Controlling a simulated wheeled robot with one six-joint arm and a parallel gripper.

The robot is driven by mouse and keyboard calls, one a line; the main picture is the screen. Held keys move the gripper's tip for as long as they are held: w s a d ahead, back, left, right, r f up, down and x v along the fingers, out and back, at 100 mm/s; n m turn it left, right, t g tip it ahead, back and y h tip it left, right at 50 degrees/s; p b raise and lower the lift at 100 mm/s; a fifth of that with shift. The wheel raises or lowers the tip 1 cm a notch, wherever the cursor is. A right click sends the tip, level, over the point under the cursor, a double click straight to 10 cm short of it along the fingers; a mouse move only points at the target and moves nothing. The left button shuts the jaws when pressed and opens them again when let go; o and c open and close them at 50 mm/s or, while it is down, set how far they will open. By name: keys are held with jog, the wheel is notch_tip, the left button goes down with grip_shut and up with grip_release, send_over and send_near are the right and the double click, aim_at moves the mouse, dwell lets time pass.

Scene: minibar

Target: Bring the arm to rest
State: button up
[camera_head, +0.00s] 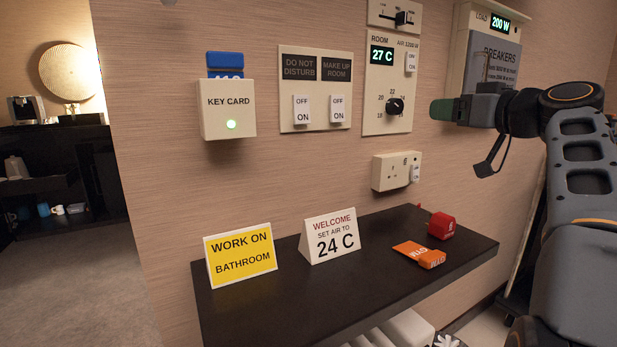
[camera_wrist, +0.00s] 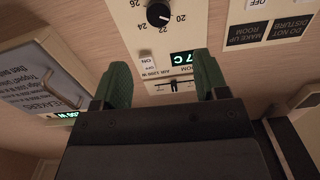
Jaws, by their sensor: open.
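My gripper (camera_head: 441,110) is raised on my arm at the right of the head view, in front of the wall between the room air panel (camera_head: 388,85) and the breaker box (camera_head: 489,60). In the wrist view my gripper (camera_wrist: 162,72) shows two green fingers spread apart with nothing between them. The wrist view is upside down, with the panel's dial (camera_wrist: 159,15) and 27 C display beyond the fingers. In the head view the gripper appears apart from the wall and clear of the shelf.
A dark shelf (camera_head: 330,297) below holds a yellow sign (camera_head: 240,255), a white welcome sign (camera_head: 330,236), an orange tag (camera_head: 419,254) and a red plug-like block (camera_head: 441,225). A key card holder (camera_head: 227,110), switch panel (camera_head: 316,90) and socket (camera_head: 396,171) project from the wall.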

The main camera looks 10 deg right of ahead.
jog(key=s+a+f+m+g+h+p, duration=0.15)
jog(key=a+m+g+p, duration=0.25)
jog(key=a+g+p, duration=1)
jog(key=s+a+f+h+p, duration=0.1)
jog(key=s+f+h+p, duration=0.1)
jog(key=s+p, duration=0.6)
jog(key=s+a+f+t+h+p, duration=0.1)
jog(key=s+a+f+h+p, duration=0.1)
jog(key=s+p, duration=0.6)
jog(key=shift+s+f+h+p, duration=0.45)
jog(key=shift+f+p, duration=0.45)
jog(key=shift+p, duration=2.85)
jog(key=shift+w+a, duration=0.1)
